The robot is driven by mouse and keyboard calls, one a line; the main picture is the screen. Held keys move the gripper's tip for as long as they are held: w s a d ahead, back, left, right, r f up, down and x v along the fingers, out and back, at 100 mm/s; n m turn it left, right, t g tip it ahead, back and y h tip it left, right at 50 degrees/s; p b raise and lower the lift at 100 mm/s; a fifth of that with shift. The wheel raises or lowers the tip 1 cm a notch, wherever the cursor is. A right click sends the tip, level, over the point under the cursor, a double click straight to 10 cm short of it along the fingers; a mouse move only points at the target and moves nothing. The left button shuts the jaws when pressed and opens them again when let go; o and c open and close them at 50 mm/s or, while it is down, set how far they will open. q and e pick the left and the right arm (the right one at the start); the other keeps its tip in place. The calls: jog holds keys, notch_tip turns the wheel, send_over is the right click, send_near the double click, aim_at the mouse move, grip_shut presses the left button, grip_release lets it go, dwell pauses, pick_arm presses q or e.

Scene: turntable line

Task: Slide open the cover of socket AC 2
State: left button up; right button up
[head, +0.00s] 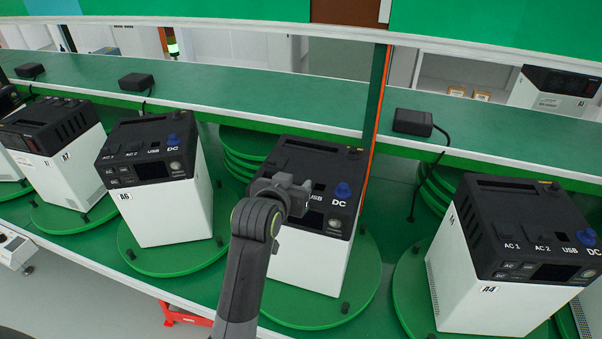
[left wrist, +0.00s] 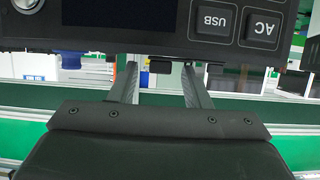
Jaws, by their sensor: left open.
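The white power unit with a black top (head: 322,167) stands on a green turntable in the middle of the head view. USB and DC labels and a blue cap (head: 342,190) show on its top. My left gripper (head: 298,190) is over the left part of that top and hides the AC 1 and AC 2 sockets. In the left wrist view, the open left gripper (left wrist: 160,74) has its two fingers apart beside the upside-down front panel (left wrist: 160,18). A small dark piece (left wrist: 160,66) shows between the fingers; I cannot tell whether it is a socket cover. My right gripper is out of view.
A similar unit (head: 152,212) stands to the left, and another, marked A4 (head: 470,285), stands to the right, both on green turntables. Black adapters (head: 412,122) sit on the green shelf (head: 300,100) behind. An orange-edged post (head: 375,110) rises just behind the middle unit.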

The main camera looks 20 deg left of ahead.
aim_at(301, 175)
pick_arm(q)
jog(key=shift+s+r, duration=0.1)
jog(key=shift+s, duration=0.05)
jog(key=shift+c, duration=0.6)
grip_shut()
jog(key=w, duration=0.6)
jog(key=shift+d, duration=0.1)
jog(key=shift+s+r, duration=0.1)
jog(key=shift+s, duration=0.05)
jog(key=shift+c, duration=0.8)
grip_release()
jog(key=shift+o, duration=1.4)
jog(key=shift+w, duration=0.25)
